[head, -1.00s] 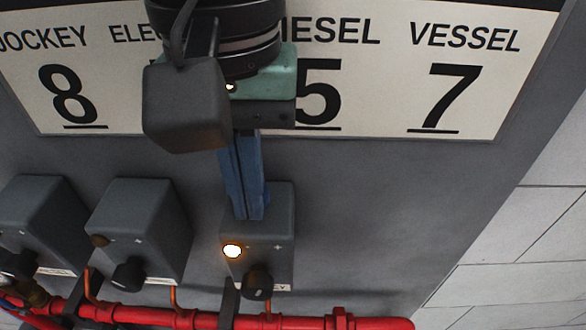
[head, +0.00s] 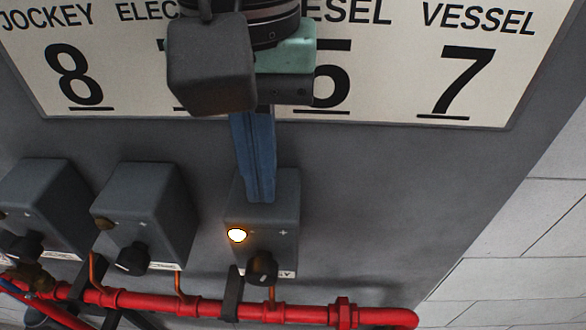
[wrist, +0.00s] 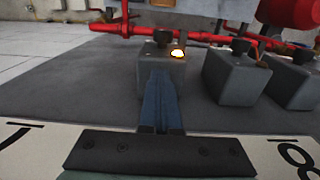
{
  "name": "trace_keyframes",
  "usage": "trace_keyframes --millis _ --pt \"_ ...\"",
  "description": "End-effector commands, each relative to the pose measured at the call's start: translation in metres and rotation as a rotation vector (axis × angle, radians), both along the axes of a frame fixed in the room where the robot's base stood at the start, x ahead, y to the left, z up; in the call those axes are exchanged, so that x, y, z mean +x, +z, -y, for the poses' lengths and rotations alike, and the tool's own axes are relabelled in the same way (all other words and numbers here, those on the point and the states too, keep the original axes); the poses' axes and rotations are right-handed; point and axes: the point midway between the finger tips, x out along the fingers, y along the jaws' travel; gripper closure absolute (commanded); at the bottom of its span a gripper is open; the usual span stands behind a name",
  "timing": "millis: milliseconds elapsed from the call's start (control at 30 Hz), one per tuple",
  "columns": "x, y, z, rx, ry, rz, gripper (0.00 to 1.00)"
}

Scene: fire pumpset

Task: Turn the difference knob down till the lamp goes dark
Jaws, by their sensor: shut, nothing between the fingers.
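The box with the lit lamp (head: 236,235) is a dark grey box (head: 287,205) below the number board. Its black knob (head: 262,266) sits at the lower front, with a small plus mark above it and a partly hidden label beside it. In the wrist view the lamp (wrist: 177,53) glows and the knob (wrist: 161,37) stands beyond the box top. My gripper (head: 260,198) has its blue fingers together and empty. They overlap the upper part of the lit box in the head view, short of the knob; contact cannot be told.
Two similar grey boxes (head: 146,205) (head: 40,200) with unlit lamps and black knobs stand to the left. A red pipe (head: 200,305) with thin copper branches runs below the boxes. The number board (head: 400,70) is behind my wrist. The grey panel right of the lit box is clear.

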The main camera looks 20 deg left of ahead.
Motion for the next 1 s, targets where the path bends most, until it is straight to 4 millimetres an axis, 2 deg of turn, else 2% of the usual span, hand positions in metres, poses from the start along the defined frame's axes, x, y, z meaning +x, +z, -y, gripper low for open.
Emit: trace_keyframes --millis 367,800,1000 --pt "-0.007 0.004 0.002 0.001 0.002 0.003 1.0" --pt "-0.007 0.055 0.003 0.001 0.001 0.001 1.0" --pt "-0.008 0.061 0.002 0.001 0.001 0.001 1.0"
